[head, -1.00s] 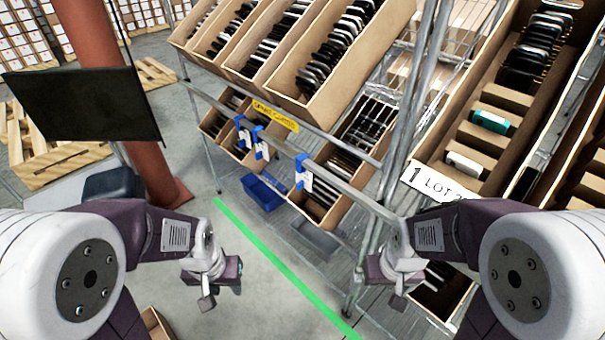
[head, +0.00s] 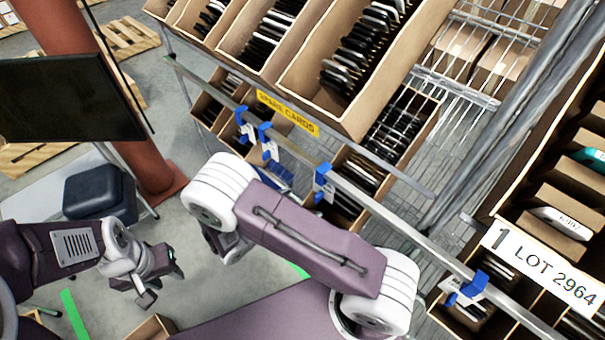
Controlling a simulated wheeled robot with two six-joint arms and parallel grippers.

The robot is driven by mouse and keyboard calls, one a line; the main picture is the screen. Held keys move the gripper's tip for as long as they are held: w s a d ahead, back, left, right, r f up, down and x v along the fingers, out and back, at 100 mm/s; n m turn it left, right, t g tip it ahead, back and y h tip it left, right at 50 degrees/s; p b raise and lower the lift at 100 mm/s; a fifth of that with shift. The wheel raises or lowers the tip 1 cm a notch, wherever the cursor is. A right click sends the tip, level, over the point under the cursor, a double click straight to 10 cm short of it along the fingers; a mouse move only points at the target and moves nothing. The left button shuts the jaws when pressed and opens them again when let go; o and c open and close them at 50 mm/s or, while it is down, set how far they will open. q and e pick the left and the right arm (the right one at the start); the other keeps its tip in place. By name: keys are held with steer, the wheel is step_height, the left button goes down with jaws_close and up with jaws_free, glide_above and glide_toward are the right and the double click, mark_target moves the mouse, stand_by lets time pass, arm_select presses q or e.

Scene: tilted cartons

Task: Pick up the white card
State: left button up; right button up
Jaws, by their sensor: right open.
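Another white card-like piece (head: 562,222) lies in a slot of the right carton. I cannot tell which is meant. My left gripper (head: 161,284) is at the lower left, far from them, with its fingers apart and empty. My right arm crosses the lower middle; its gripper is hidden behind the arm's links.
Tilted cartons (head: 300,92) of dark items fill the rack above the rail. A yellow label (head: 287,112) and a white "1 LOT 2964" label (head: 540,265) are on the rack. A dark screen (head: 65,98) and red column (head: 130,120) stand at the left.

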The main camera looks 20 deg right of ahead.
mark_target(315, 198)
steer(key=x, duration=0.3)
steer(key=shift+s+d, duration=0.3)
steer(key=shift+w+d+f, duration=0.25)
steer(key=shift+w+f, duration=0.05)
steer(key=shift+w, duration=0.05)
steer(key=x, duration=0.5)
steer(key=shift+a+f+p, duration=0.1)
steer(key=shift+f+p, duration=0.25)
steer(key=shift+f, duration=0.05)
steer(key=shift+s+a+r, duration=0.1)
steer(key=c, duration=1.8)
